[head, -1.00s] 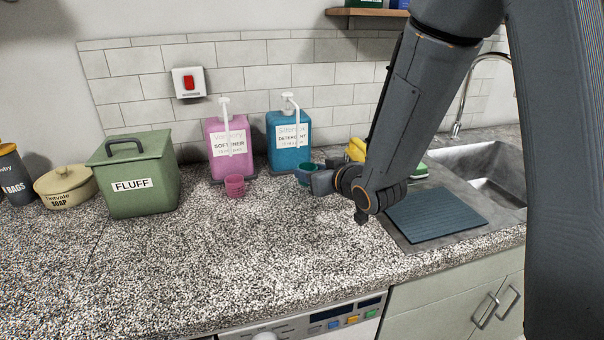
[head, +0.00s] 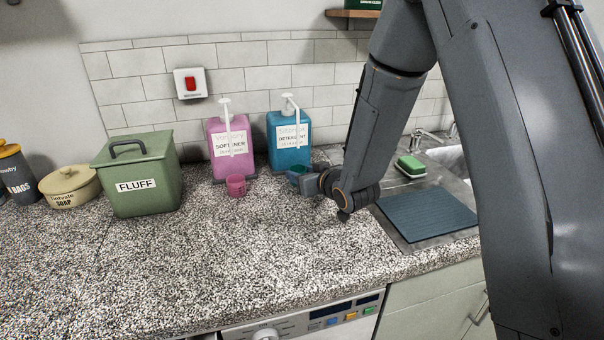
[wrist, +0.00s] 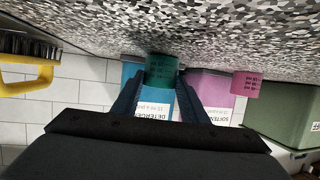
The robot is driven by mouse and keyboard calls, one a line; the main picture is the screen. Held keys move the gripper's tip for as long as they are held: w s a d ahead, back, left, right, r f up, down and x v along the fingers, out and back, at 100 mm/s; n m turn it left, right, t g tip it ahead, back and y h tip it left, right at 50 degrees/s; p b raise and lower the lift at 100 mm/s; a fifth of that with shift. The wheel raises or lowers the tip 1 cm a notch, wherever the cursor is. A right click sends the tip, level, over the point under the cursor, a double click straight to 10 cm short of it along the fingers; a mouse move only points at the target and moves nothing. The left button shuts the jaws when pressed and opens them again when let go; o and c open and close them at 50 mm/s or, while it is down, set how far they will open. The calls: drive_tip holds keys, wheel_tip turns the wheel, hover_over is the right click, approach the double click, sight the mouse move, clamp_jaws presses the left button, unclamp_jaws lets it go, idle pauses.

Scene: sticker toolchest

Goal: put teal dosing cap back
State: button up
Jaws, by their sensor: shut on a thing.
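The teal dosing cap (head: 297,176) is in my gripper, just in front of the blue detergent dispenser (head: 289,142). My gripper (head: 303,180) is shut on the cap; in the wrist view the teal cap (wrist: 161,71) sits between the two fingertips (wrist: 160,82). The wrist view is upside down, with the counter at the top. The detergent dispenser (wrist: 150,103) shows behind the cap there. I cannot tell whether the cap touches the counter. A pink cap (head: 236,185) stands in front of the pink softener dispenser (head: 229,150), left of my gripper.
A green FLUFF bin (head: 140,180) and a cream soap pot (head: 70,187) stand at the left. A sink with a dark mat (head: 425,214) and a green sponge (head: 411,166) is at the right. A yellow-handled brush (wrist: 30,80) shows in the wrist view. The front counter is clear.

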drive_tip(key=shift+f, duration=0.15)
drive_tip(key=o, duration=1)
drive_tip(key=shift+s+d+r, duration=0.15)
drive_tip(key=shift+s+r, duration=0.1)
drive_tip(key=shift+r, duration=0.05)
drive_tip(key=b+v, duration=0.1)
drive_tip(key=v, duration=1)
drive_tip(key=shift+s+r, duration=0.1)
drive_tip(key=shift+s, duration=0.1)
drive_tip(key=shift+r, duration=0.1)
